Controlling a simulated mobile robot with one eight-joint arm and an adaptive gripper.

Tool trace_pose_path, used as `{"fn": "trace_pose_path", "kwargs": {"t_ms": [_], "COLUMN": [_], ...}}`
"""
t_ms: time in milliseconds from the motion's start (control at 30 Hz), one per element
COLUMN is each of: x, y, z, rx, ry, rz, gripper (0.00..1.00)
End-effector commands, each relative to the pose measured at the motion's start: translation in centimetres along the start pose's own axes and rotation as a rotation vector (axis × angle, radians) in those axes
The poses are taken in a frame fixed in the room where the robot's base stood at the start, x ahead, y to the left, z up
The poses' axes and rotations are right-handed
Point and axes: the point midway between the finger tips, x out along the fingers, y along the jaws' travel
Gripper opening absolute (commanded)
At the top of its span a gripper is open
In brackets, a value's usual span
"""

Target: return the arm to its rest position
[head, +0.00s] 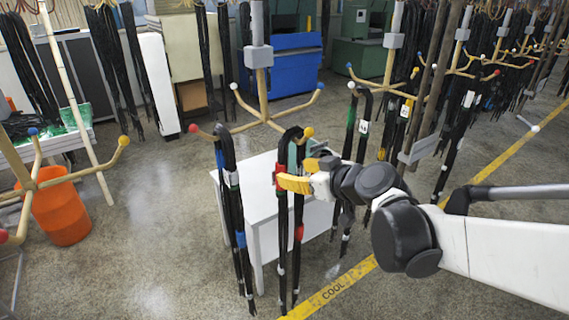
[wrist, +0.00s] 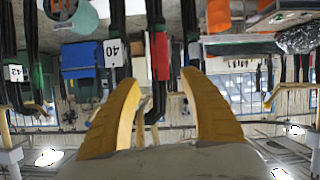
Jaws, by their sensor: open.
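My gripper (head: 293,176) is at the end of my arm, which reaches in from the right in the head view. Its yellow fingers are beside the black hoses (head: 283,230) on the middle rack, near a red band. In the wrist view, which looks upside down, my gripper (wrist: 160,78) has its two fingers spread apart. A hose with a red band (wrist: 159,58) shows in the gap beyond the fingertips. I cannot tell whether the fingers touch a hose. Nothing is visibly held.
The middle rack (head: 263,105) has ball-tipped arms carrying hoses. Another hose with a white tag (head: 362,127) hangs close behind my wrist. A white table (head: 258,210) stands below. An orange bin (head: 62,212) is at left. Open floor (head: 165,230) lies between bin and table.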

Motion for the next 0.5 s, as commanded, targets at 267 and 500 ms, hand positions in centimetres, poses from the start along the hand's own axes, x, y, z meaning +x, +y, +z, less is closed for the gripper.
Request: {"fn": "trace_pose_path", "kwargs": {"t_ms": [267,500], "x": [-4.0,-4.7], "y": [0.1,-1.3], "z": [0.0,5.5], "rx": [0.0,0.049], "ry": [0.0,-0.07], "rz": [0.002,0.007], "gripper": [0.52,0.52]}}
